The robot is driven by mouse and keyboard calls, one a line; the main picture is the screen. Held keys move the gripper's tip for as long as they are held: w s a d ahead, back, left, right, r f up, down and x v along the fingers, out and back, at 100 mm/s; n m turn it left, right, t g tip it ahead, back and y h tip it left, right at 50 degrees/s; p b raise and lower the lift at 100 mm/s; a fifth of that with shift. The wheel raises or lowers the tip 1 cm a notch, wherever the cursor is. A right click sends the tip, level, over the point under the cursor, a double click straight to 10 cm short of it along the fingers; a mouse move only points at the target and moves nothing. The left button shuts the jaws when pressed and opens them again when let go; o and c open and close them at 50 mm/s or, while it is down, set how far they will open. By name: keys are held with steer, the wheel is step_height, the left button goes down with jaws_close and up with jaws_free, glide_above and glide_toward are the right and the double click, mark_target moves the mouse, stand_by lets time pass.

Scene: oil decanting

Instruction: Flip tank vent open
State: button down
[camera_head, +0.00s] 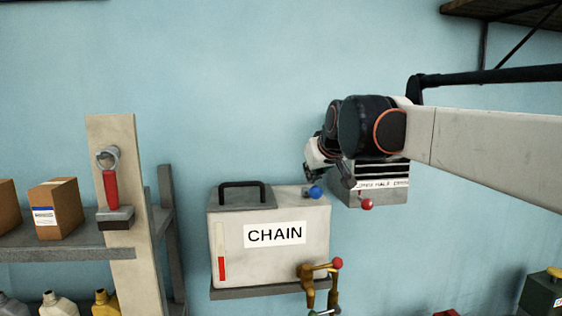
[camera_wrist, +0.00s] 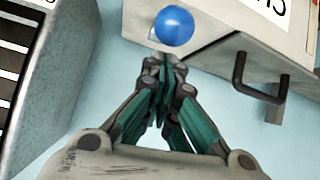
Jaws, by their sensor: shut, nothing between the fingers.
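The tank (camera_head: 270,270) is a pale box labelled CHAIN on a wall shelf, with a black handle (camera_head: 244,185) on its lid and a red level strip on its front. A blue ball (camera_head: 315,192), likely the vent knob, sits at the top right of the tank. Contact cannot be told.
A grey slatted box (camera_head: 375,193) with a red knob (camera_head: 367,204) is on the wall right of the tank. A brass tap (camera_head: 310,280) with a red ball is at the tank's lower right. A post (camera_head: 128,230) holds a red-handled tool at left.

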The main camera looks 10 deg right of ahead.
steer(key=shift+s+f, duration=0.15)
steer(key=shift+s, duration=0.1)
steer(key=shift+w+f, duration=0.2)
steer(key=shift+s, duration=0.2)
